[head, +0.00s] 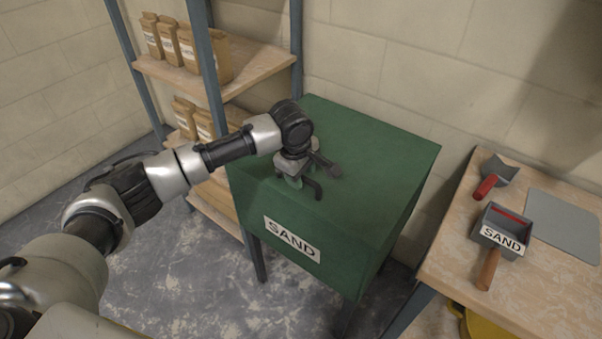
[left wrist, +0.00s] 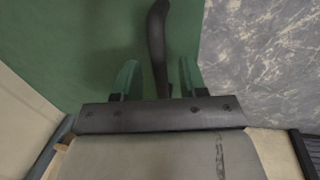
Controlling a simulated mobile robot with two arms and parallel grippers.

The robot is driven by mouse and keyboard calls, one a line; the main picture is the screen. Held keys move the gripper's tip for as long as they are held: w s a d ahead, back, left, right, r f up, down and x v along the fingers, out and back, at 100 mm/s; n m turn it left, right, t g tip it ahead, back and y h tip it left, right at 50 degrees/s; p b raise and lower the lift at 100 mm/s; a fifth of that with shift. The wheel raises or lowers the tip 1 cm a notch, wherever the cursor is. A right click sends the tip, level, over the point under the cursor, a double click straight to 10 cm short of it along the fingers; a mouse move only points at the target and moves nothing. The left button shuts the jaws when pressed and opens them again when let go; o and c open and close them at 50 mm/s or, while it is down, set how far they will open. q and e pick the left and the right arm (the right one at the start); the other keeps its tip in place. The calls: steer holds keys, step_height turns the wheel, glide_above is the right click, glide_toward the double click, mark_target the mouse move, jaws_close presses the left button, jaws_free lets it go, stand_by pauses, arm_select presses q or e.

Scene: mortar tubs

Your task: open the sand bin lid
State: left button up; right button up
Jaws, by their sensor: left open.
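The green sand bin (head: 330,215) stands on legs in the middle of the head view, with a white SAND label (head: 292,238) on its front. Its flat lid (head: 372,145) looks closed. My left gripper (head: 290,181) is at the lid's front part, pointing down. In the left wrist view my left gripper (left wrist: 157,76) is open, its two fingers apart on either side of a dark curved handle (left wrist: 157,40). Whether either finger touches the handle cannot be told. In the head view the gripper partly hides the handle. My right gripper is not in view.
A wooden bench (head: 520,292) at right carries a grey scoop box (head: 501,228) labelled SAND, a red-handled trowel (head: 488,184) and a grey sheet (head: 566,222). A shelf rack (head: 262,62) with paper bags (head: 205,52) stands behind left. Wall space above the lid looks clear.

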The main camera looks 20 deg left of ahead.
arm_select(q)
steer(key=shift+f, duration=0.1)
jaws_close()
stand_by(0.3)
